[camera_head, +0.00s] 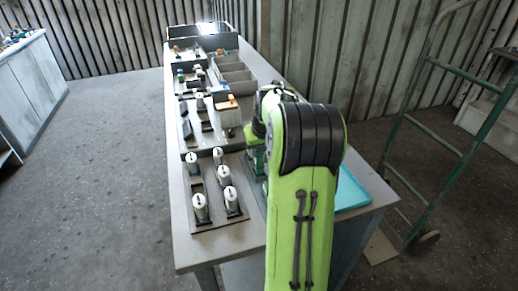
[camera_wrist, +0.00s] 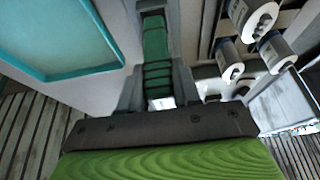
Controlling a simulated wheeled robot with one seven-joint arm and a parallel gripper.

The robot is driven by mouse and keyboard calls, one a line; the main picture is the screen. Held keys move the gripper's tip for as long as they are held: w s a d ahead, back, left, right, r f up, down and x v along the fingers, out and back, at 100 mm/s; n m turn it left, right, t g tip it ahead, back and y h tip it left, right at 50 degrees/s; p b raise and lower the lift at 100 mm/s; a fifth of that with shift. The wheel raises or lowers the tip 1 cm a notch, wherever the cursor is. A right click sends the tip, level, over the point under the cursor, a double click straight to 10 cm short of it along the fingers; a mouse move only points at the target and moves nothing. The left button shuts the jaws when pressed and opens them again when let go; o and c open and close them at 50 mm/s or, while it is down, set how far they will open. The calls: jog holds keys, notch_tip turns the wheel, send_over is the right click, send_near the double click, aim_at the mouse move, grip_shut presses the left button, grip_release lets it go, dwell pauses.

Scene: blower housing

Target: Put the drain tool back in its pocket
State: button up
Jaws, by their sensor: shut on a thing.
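My gripper (camera_wrist: 158,97) is shut on a dark green ribbed piece (camera_wrist: 156,52), which looks like the handle of the drain tool. It runs away from me between the two grey fingers, and its far end is out of the wrist view. In the head view my arm hides most of the gripper, above the near right part of the table. A grey rack (camera_head: 222,223) with white-capped cylinders (camera_head: 224,175) stands to the left; it also shows at the right of the wrist view (camera_wrist: 203,50). I cannot tell which opening is the tool's pocket.
A blue tray (camera_head: 352,193) lies at the table's right edge, partly behind my arm; it also shows in the wrist view (camera_wrist: 112,62). Grey bins (camera_head: 236,76) and more fittings stand farther back. A green ladder-like cart (camera_head: 405,183) stands right of the table.

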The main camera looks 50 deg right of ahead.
jog(key=shift+f+b, duration=0.85)
jog(key=shift+f, duration=0.4)
jog(key=o, duration=0.9)
jog(key=shift+o, duration=0.2)
jog(key=p+v, duration=0.4)
jog(key=v, duration=1.1)
jog(key=shift+s+r, duration=0.15)
jog(key=shift+r, duration=0.25)
